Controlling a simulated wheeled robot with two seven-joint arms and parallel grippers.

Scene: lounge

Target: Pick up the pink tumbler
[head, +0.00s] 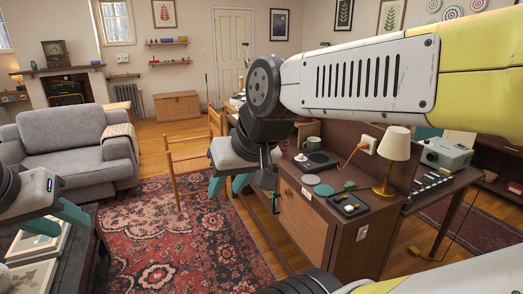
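I do not make out a pink tumbler anywhere in the head view. My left gripper (72,231) is at the left edge, over the dark low table (88,262); its teal fingers are apart and I see nothing between them. My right gripper (227,191) hangs left of the wooden cabinet (305,226), near the wooden chair. Its teal fingers are apart, with nothing seen between them. My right arm crosses the upper right and hides part of the desk and the wall behind.
The cabinet top holds a green mug (312,142), a lamp (392,150) and a black tray (349,207). A projector (446,154) stands at the right. A wooden chair (176,160) and grey sofa (68,140) stand beyond. The patterned rug (165,245) is clear.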

